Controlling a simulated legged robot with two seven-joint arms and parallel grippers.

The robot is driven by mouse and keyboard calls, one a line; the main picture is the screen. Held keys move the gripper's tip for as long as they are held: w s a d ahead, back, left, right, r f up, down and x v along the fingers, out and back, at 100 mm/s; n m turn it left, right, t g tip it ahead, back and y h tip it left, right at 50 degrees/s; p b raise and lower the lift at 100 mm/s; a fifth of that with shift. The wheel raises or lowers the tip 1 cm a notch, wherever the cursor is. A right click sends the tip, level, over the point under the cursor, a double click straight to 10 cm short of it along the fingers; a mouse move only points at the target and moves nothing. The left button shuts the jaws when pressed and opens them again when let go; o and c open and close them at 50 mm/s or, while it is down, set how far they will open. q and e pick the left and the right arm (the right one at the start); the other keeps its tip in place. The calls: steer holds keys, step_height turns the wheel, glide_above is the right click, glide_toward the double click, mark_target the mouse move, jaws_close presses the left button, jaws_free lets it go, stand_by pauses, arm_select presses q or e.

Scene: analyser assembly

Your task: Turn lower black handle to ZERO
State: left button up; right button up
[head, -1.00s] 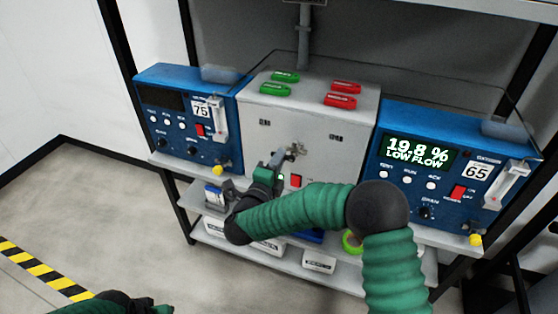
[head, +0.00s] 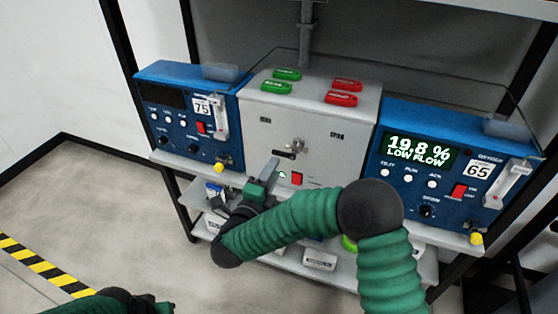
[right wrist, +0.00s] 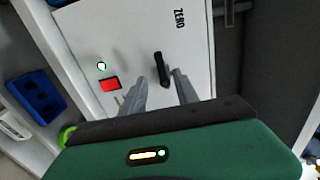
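The lower black handle (head: 284,154) is on the front of the grey central box (head: 255,150), below a metal valve fitting (head: 297,144). It lies roughly level and points left in the head view. In the head view my right gripper (head: 272,172) is just below and left of the handle. My left gripper (head: 165,308) is barely in view.
A red switch (head: 297,178) and a lit green lamp (head: 282,174) are below the handle. Blue analysers stand left (head: 180,110) and right (head: 450,165); the right one reads 19.8 % LOW FLOW. Boxes fill the lower shelf (head: 340,275).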

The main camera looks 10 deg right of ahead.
steer(key=v, duration=1)
steer(key=shift+s+a, duration=0.3)
steer(key=shift+a, duration=0.05)
